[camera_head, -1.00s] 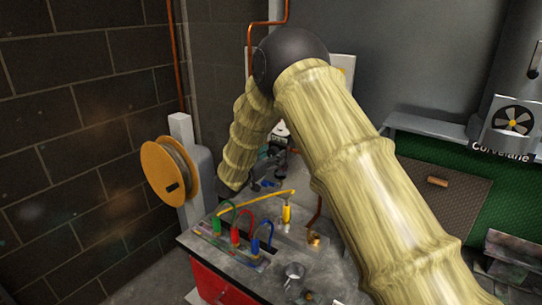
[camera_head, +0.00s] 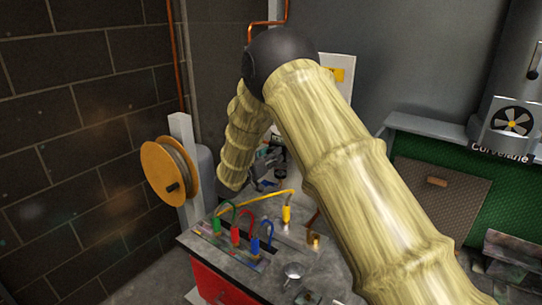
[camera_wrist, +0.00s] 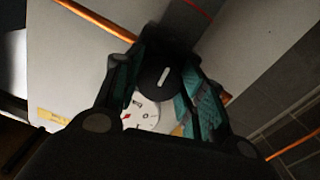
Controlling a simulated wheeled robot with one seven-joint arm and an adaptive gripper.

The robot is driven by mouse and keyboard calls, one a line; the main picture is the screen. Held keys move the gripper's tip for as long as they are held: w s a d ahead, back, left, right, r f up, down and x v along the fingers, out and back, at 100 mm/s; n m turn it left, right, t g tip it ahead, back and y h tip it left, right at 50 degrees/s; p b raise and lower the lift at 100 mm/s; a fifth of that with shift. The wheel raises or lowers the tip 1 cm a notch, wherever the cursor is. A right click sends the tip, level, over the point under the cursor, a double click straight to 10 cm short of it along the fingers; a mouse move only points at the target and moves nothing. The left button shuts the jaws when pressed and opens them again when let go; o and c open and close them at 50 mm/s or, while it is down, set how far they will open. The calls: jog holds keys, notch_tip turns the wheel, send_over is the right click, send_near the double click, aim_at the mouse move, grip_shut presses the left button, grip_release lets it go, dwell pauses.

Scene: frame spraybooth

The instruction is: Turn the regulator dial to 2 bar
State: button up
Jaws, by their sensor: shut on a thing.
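The regulator dial (camera_wrist: 158,79) is a round black knob with a white mark, seen in the wrist view. My gripper (camera_wrist: 163,75) is shut on it, with one teal-lined finger on each side. A white scale face (camera_wrist: 142,112) with red marks sits next to the knob and is partly covered by the fingers. Its numbers are too small to read, so I cannot tell the setting. In the head view my gripper (camera_head: 266,168) is small, at the end of the arm, and the dial cannot be made out there.
Below the gripper in the head view stands a bench (camera_head: 322,283) with green, red and blue hoses and a yellow fitting (camera_head: 286,212). An orange reel (camera_head: 165,172) is at the left. A white box (camera_head: 339,70) is on the wall behind my arm.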

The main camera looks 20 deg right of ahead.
jog(key=shift+r+n+p, duration=0.1)
jog(key=shift+n+p, duration=0.5)
jog(key=shift+n, duration=1.6)
jog(key=o, duration=1)
jog(key=v, duration=1.2)
